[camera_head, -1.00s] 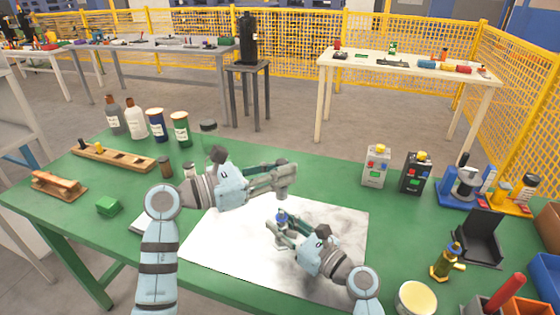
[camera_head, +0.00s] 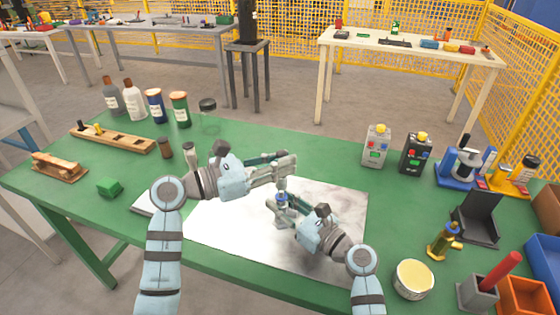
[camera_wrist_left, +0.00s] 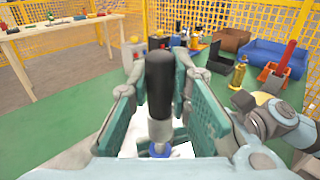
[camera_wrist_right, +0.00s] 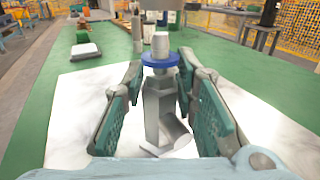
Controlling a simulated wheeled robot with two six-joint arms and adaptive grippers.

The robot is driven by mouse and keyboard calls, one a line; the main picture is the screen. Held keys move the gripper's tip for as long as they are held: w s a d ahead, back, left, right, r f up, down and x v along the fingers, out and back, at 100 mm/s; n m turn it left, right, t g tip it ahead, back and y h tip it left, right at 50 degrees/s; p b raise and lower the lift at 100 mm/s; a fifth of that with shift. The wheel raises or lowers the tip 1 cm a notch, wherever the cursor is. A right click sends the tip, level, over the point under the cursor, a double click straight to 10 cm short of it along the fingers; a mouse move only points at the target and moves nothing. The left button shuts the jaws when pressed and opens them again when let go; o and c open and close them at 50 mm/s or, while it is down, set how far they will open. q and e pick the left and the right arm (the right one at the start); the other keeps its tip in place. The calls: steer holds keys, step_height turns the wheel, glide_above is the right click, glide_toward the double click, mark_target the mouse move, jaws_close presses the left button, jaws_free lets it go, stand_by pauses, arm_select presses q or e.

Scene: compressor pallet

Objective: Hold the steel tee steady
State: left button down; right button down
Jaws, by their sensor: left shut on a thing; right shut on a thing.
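The steel tee (camera_wrist_right: 158,105) is a grey metal fitting with a blue collar and a pale grey cylindrical top. It stands upright between the fingers of my right gripper (camera_wrist_right: 160,110), which is shut on it above the white sheet. In the head view the tee's blue collar (camera_head: 282,198) shows just below my left gripper (camera_head: 288,172). My left gripper is shut on a black cylindrical piece (camera_wrist_left: 160,78), seen upright between its fingers in the left wrist view. Grey metal and the blue collar show below this piece. I cannot tell whether the black piece touches the tee.
The pale marbled sheet (camera_head: 235,235) lies on the green table (camera_head: 330,165). Bottles and jars stand at the back left, beside a wooden block (camera_head: 125,141) with holes.

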arm_select(q)
steer(key=shift+f, duration=0.5)
stand_by(0.7)
steer(key=shift+f, duration=1.5)
steer(key=c, duration=1.4)
jaws_free()
steer(key=v, duration=1.2)
